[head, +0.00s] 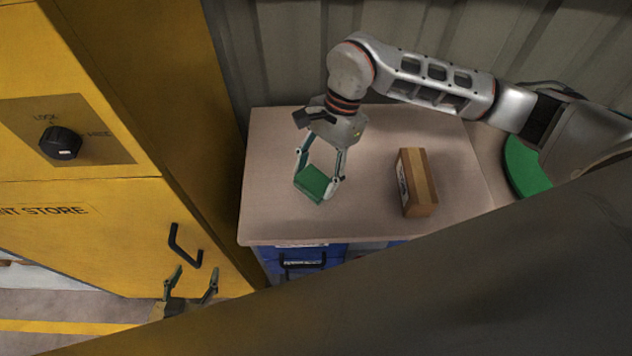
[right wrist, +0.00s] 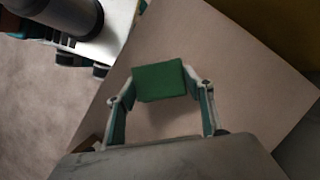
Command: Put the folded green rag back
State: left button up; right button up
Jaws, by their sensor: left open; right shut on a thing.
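The folded green rag (head: 312,182) is a small flat green block between the fingers of my right gripper (head: 318,188), over the left part of the beige worktop (head: 280,130). In the right wrist view the rag (right wrist: 159,80) sits between both fingertips (right wrist: 160,90). I cannot tell whether it touches the worktop. My left gripper (head: 191,284) is open and empty at the lower left, in front of the yellow cabinet (head: 100,245), below its black handle (head: 185,247).
A brown cardboard box (head: 415,182) stands on the worktop right of my right gripper. A round green thing (head: 522,168) shows at the far right, partly behind my arm. Blue drawers (head: 303,262) are under the worktop. A corrugated wall (head: 300,50) stands behind. A dark surface covers the lower right.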

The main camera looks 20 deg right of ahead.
aim_at(316, 185)
jog(key=shift+f, duration=1.95)
jog(key=shift+f, duration=0.1)
jog(key=o, duration=1.1)
jog(key=shift+b+v, duration=0.55)
jog(key=shift+v, duration=5.55)
jog(key=shift+s, duration=0.15)
